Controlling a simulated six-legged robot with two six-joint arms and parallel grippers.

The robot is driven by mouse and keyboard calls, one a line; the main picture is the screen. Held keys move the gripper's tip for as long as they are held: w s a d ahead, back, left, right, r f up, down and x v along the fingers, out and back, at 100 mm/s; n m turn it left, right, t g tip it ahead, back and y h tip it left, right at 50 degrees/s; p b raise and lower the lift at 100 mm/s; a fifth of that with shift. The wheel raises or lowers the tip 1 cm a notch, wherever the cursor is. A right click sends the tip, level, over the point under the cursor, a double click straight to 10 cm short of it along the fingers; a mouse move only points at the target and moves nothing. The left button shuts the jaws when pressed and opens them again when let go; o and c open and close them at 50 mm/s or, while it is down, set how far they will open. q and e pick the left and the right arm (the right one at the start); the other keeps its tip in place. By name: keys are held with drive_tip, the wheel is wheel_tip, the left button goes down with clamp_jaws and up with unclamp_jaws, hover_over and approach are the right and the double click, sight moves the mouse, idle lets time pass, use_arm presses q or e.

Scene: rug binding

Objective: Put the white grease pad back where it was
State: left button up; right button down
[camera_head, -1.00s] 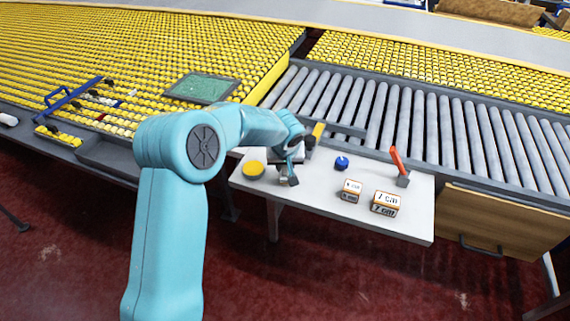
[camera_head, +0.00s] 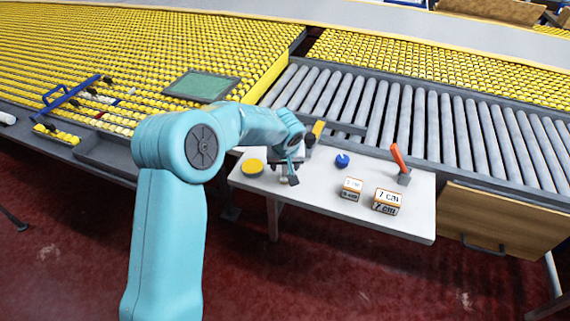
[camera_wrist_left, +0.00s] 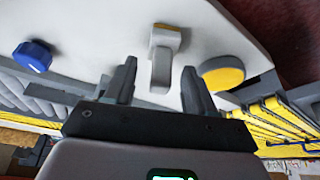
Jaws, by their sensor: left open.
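My left gripper (camera_head: 290,179) is over the left part of a white side table (camera_head: 310,200). In the left wrist view the left gripper (camera_wrist_left: 158,84) is open. Between and beyond its fingers is a pale grey T-shaped piece (camera_wrist_left: 161,66) with a tan end, on the white surface; its shank reaches between the fingertips, and I cannot tell whether they touch it. I cannot make out for sure which thing is the white grease pad. A round yellow-topped disc (camera_head: 252,168) lies left of the gripper; it also shows in the left wrist view (camera_wrist_left: 222,76).
A blue knob (camera_head: 342,160), an orange-handled tool (camera_head: 399,160) and two boxes, one marked 7 cm (camera_head: 387,202), stand on the table to the right. A grey roller conveyor (camera_head: 430,120) runs behind it. A green panel (camera_head: 201,86) lies on yellow rollers at the left.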

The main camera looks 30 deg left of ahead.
use_arm(q)
drive_tip(key=v, duration=1.6)
drive_tip(key=s+d+f+m+g+h, duration=0.1)
drive_tip(key=s+d+f+h, duration=0.1)
drive_tip(key=d+f, duration=0.45)
drive_tip(key=s+d+f+m+h, duration=0.1)
drive_tip(key=s+d+f+m, duration=0.15)
drive_tip(key=f, duration=0.75)
drive_tip(key=s+d+f+m+g+h, duration=0.1)
drive_tip(key=s+d+f+h, duration=0.15)
drive_tip(key=d+f, duration=0.4)
drive_tip(key=s+d+f, duration=0.2)
drive_tip(key=s+f, duration=0.4)
drive_tip(key=s, duration=0.2)
drive_tip(key=s+d+f+g+h, duration=0.1)
drive_tip(key=s+d+f, duration=0.1)
drive_tip(key=s+f, duration=0.4)
drive_tip(key=s, duration=0.3)
drive_tip(key=shift+s+d+f+m, duration=0.25)
drive_tip(key=shift+d+f+m, duration=0.1)
drive_tip(key=shift+w, duration=0.1)
